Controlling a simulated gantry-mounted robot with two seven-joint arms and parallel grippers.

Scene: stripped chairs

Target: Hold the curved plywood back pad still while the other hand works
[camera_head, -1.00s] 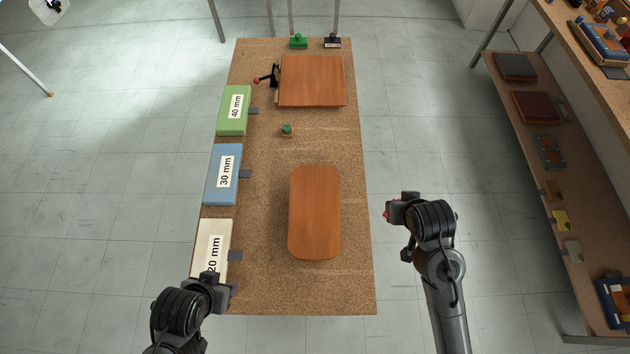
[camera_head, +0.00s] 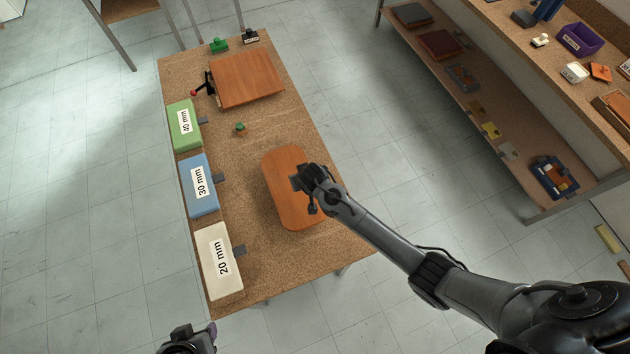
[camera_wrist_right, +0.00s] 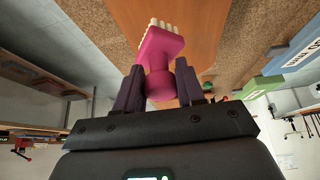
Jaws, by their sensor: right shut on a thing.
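The curved plywood back pad (camera_head: 283,202) is an orange-brown board with rounded ends, lying on the cork-topped bench. It also shows in the right wrist view (camera_wrist_right: 205,20). My right gripper (camera_head: 298,180) is over the pad's right part and hides some of it. In the right wrist view (camera_wrist_right: 172,92) it is shut on a pink brush (camera_wrist_right: 157,50) with pale bristles pointing toward the pad. Whether the bristles touch the pad, I cannot tell. My left gripper (camera_head: 205,333) is at the bottom edge, beyond the bench's near end and apart from the pad; its jaws are unclear.
Blocks marked 40 mm (camera_head: 184,138), 30 mm (camera_head: 208,204) and 20 mm (camera_head: 212,284) line the bench's left edge. A square brown board (camera_head: 247,78) lies at the far end by a red-knobbed clamp (camera_head: 208,86). A small green-topped item (camera_head: 240,127) stands between.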

